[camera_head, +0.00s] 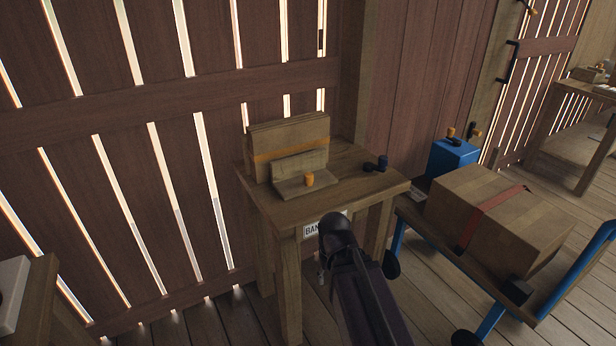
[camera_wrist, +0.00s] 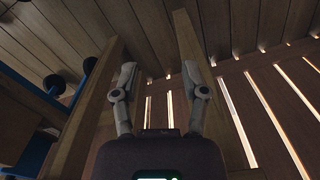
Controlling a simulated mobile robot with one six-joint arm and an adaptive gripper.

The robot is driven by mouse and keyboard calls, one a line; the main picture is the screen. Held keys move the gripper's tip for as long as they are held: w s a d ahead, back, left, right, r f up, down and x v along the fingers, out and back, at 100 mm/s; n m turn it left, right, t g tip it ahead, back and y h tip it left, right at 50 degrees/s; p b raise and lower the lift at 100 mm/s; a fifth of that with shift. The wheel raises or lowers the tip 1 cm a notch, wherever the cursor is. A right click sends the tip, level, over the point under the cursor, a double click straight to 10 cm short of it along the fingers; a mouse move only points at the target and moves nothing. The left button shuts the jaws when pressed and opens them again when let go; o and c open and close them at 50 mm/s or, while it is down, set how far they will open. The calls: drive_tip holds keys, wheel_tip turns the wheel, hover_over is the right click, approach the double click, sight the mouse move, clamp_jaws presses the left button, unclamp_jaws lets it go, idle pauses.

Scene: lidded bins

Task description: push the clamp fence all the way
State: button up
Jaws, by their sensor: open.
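What looks like the clamp fence (camera_head: 300,171) is a low, L-shaped wooden piece with an orange knob (camera_head: 309,179) on its base. It sits on the small wooden table (camera_head: 352,164), in front of an upright brown stack (camera_head: 270,134) with an orange band. I cannot tell whether the fence touches the stack. In the wrist view my gripper (camera_wrist: 159,72) is open and empty, its two grey fingers apart, with wooden beams and floor planks beyond. The fence cannot be made out there.
To the right, a blue cart (camera_head: 440,238) carries a cardboard box (camera_head: 500,212) and a blue container (camera_head: 452,158). A slatted wall stands behind.

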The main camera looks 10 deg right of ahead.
drive_tip(key=o, duration=0.3)
wheel_tip(320, 180, up, 28)
drive_tip(key=p, duration=2.8)
hover_over(309, 175)
drive_tip(key=shift+w+f+n, duration=0.2)
drive_tip(key=shift+w+n, duration=0.05)
drive_tip(key=shift+n, duration=0.15)
drive_tip(key=shift+f+b, duration=0.2)
drive_tip(key=shift+b, duration=0.2)
wheel_tip(309, 175, down, 14)
drive_tip(key=b, duration=1.3)
drive_tip(key=shift+r, duration=0.25)
drive_tip(key=shift+s, duration=0.1)
clamp_jaws()
